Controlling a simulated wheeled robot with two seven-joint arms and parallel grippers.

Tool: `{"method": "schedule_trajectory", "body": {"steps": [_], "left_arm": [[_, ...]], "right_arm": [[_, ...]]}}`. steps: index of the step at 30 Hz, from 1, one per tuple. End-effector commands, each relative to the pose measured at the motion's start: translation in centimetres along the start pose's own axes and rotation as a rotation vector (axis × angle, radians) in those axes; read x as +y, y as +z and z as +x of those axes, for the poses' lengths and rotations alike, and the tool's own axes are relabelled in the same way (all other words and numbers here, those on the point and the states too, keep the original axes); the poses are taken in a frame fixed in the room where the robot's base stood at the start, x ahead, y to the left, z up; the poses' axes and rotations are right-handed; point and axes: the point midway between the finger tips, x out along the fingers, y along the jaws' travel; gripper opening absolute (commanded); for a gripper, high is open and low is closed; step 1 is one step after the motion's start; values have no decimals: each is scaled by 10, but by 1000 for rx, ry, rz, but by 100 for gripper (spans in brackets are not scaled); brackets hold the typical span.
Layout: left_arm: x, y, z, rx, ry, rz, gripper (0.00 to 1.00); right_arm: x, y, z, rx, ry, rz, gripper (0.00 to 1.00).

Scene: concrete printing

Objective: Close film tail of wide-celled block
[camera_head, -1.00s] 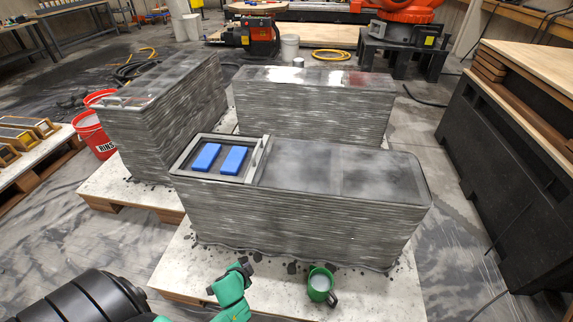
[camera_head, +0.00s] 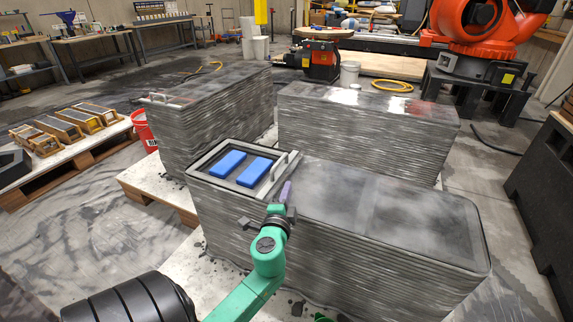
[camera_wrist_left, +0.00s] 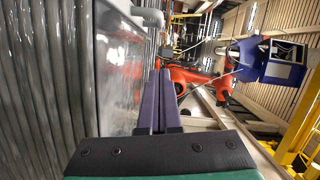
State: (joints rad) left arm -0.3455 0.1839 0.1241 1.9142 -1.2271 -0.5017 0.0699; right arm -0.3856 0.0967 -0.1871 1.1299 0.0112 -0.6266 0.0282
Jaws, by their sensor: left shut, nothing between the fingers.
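The front printed block (camera_head: 340,245) has grey layered walls and a glossy film over the right part of its top (camera_head: 400,215). At its left end is an open framed section (camera_head: 207,172) holding two blue pads (camera_head: 228,163), with a pale bar handle (camera_head: 284,168) along its right side. My left gripper (camera_head: 287,188) is shut and empty over the near top edge, close to the handle; I cannot tell if it touches. In the left wrist view its purple fingers (camera_wrist_left: 160,95) are together beside the film-covered top (camera_wrist_left: 120,75). My right gripper is not in view.
A second block (camera_head: 210,120) stands behind left and a third (camera_head: 365,130) behind right, both film-topped. A red bucket (camera_head: 145,130) and a pallet with wooden moulds (camera_head: 60,127) are at the left. A green mug (camera_head: 324,318) shows barely at the bottom edge.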

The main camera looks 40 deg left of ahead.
Motion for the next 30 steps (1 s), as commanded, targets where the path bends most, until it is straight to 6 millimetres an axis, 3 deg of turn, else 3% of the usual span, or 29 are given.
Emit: {"method": "schedule_trajectory", "body": {"steps": [4, 8, 20, 24, 30], "left_arm": [[-1, -1, 3, 1, -4, 1, 0], [-2, -1, 19, 2, -4, 1, 0], [-1, 1, 104, -1, -4, 1, 0], [1, 27, 107, -1, -1, 4, 0], [0, 38, 110, 1, -1, 1, 0]], "right_arm": [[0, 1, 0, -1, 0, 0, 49], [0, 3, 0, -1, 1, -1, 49], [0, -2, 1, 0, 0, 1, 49], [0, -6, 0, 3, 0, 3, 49], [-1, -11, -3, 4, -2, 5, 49]]}}
